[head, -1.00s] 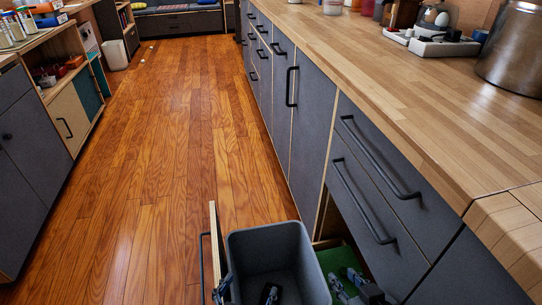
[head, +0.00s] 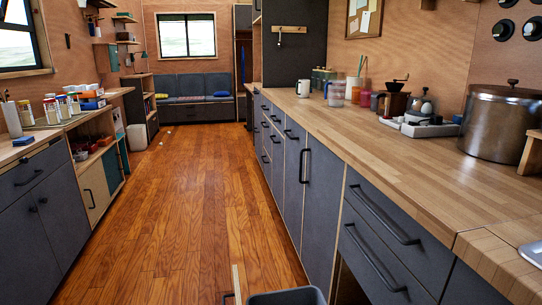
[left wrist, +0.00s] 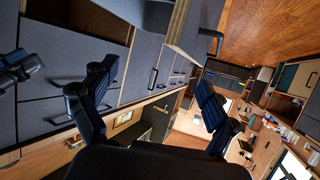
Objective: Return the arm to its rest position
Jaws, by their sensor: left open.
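My left gripper (left wrist: 143,92) shows in the left wrist view with its two dark fingers spread wide and nothing between them. It is near the pulled-out bin drawer (left wrist: 185,30) and the dark cabinet fronts. At the left edge of that view is a dark finger-like part (left wrist: 20,70), probably of my right gripper; its opening cannot be told. Neither gripper shows in the head view now. There, only the upper rim of the grey bin (head: 287,297) shows at the bottom edge, beside the drawer's wooden front (head: 237,283).
A wooden counter (head: 370,130) over dark drawers runs along the right, with a large metal pot (head: 498,122) and a coffee grinder (head: 393,99). Low cabinets (head: 40,205) line the left. The wooden floor (head: 185,200) between is mostly clear, up to a bench (head: 190,92).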

